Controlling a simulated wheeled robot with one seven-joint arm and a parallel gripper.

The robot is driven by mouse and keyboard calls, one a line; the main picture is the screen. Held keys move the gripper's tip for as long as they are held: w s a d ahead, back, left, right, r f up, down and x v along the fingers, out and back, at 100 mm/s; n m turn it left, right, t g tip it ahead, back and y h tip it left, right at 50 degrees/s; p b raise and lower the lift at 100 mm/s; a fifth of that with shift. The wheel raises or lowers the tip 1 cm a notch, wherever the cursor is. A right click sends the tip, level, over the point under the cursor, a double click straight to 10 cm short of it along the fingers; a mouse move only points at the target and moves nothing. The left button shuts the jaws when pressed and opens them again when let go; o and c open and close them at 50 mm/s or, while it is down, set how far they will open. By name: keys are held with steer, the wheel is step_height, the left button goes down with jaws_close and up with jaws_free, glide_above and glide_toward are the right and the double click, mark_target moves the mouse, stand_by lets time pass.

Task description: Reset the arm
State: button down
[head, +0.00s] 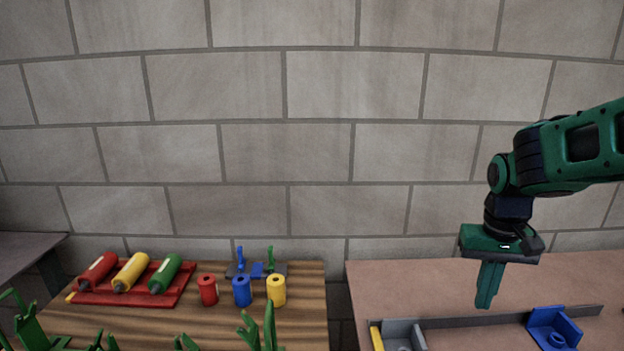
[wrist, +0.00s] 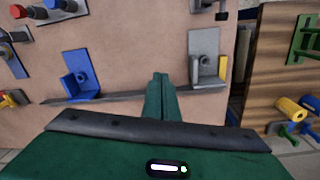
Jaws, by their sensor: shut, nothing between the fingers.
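My gripper (head: 487,300) is at the right in the head view, at the end of my green and black arm, pointing down above the brown table (head: 420,285). Its two green fingers are together with nothing between them. In the wrist view the shut fingertips (wrist: 160,78) point at the table top, between a blue bracket (wrist: 80,78) on the left and a grey bracket with a yellow edge (wrist: 206,62) on the right. The fingers appear apart from both brackets.
A wooden table (head: 205,335) at the left holds a red tray (head: 130,297) with red, yellow and green bottles, and red (head: 208,290), blue (head: 242,291) and yellow (head: 276,290) cylinders. A grey strip (head: 480,319) runs along the brown table. A gap separates the tables. A block wall stands behind.

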steer(key=s+d+m, duration=0.1)
steer(key=s+d, duration=0.2)
steer(key=s, duration=0.6)
steer(key=s+d+m, duration=0.2)
steer(key=s+d, duration=0.1)
steer(key=s, duration=0.7)
steer(key=shift+d+f+y, duration=0.2)
steer(key=shift+f+y, duration=0.05)
steer(key=shift+y, duration=0.05)
steer(key=shift+w+f, duration=0.25)
steer(key=shift+w, duration=0.4)
